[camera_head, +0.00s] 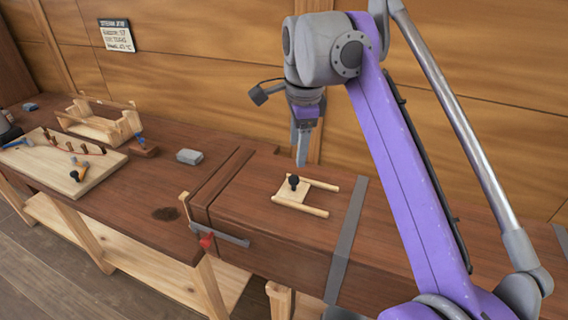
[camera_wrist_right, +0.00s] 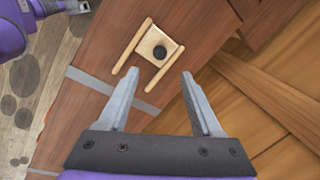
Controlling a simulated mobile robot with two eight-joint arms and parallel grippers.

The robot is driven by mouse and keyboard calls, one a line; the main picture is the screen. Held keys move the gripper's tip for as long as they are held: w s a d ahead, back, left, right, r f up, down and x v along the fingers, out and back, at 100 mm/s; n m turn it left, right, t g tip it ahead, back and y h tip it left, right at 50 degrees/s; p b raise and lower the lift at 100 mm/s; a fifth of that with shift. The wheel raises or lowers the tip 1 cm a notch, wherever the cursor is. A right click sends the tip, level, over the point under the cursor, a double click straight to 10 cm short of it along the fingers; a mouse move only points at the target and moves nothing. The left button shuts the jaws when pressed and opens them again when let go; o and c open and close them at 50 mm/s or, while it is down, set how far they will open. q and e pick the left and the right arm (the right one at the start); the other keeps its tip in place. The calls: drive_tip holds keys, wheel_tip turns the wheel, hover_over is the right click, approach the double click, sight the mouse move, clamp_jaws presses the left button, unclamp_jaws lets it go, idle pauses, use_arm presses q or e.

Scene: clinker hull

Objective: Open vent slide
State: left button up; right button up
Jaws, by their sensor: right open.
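The vent slide is a small pale wooden plate (camera_head: 296,187) with a black round knob (camera_head: 294,181), set between two light wooden rails (camera_head: 301,207) on top of the brown wooden box. In the right wrist view the plate (camera_wrist_right: 148,42) with its knob (camera_wrist_right: 160,52) lies ahead of the fingertips, nearer one end of the rails. My right gripper (camera_head: 302,160) is above and behind the slide in the head view, pointing down. In the right wrist view its two fingers (camera_wrist_right: 158,78) are apart with nothing between them.
A red-handled clamp (camera_head: 208,241) sits at the box's front left edge. A grey strap (camera_head: 347,240) crosses the box right of the slide. A grey block (camera_head: 189,156), a board with tools (camera_head: 62,165) and a wooden frame (camera_head: 100,122) lie to the left. A wooden wall stands behind.

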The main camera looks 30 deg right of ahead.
sight(295, 177)
use_arm(q)
drive_tip(key=shift+s+f+b, duration=0.25)
drive_tip(key=shift+f+b, duration=0.1)
drive_tip(key=shift+f, duration=0.2)
drive_tip(key=shift+s+f+b, duration=0.2)
drive_tip(key=shift+f+b, duration=0.15)
drive_tip(key=shift+f, duration=0.15)
use_arm(e)
drive_tip(key=f, duration=0.3)
drive_tip(key=w+f, duration=0.1)
drive_tip(key=f, duration=0.6)
drive_tip(key=shift+w+d+f, duration=0.2)
drive_tip(key=shift+w+f, duration=0.05)
drive_tip(key=shift+w, duration=0.15)
drive_tip(key=shift+c, duration=0.2)
clamp_jaws()
drive_tip(key=shift+d, duration=0.1)
